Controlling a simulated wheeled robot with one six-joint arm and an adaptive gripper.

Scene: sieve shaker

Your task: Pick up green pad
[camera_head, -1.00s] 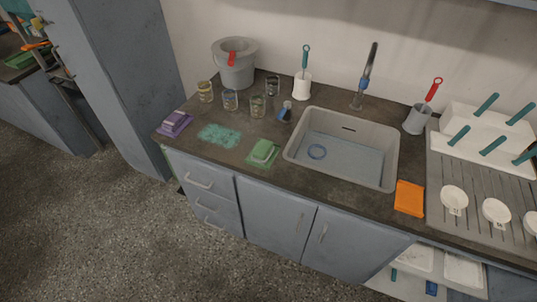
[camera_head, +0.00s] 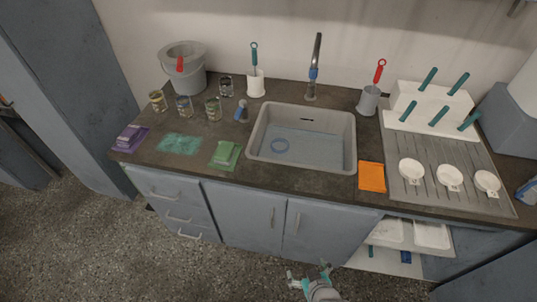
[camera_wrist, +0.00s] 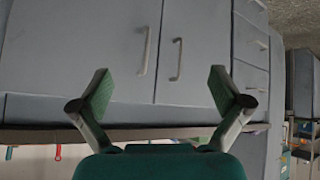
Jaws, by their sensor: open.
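The green pad (camera_head: 225,151) lies on a green cloth (camera_head: 218,165) on the dark counter, left of the sink, in the head view. My gripper (camera_head: 310,274) shows at the bottom of the head view, low in front of the cabinet doors and well apart from the pad. In the wrist view my gripper (camera_wrist: 160,92) is open and empty, its two green-padded fingers spread before the grey cabinet doors. The pad is not seen in the wrist view.
The sink (camera_head: 254,135) holds a blue ring. A purple pad (camera_head: 130,135), a teal patch (camera_head: 179,143) and several glass jars (camera_head: 185,107) lie left. An orange cloth (camera_head: 371,177) and a drying rack (camera_head: 440,170) are right. The counter's front edge overhangs cabinet doors (camera_head: 246,217).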

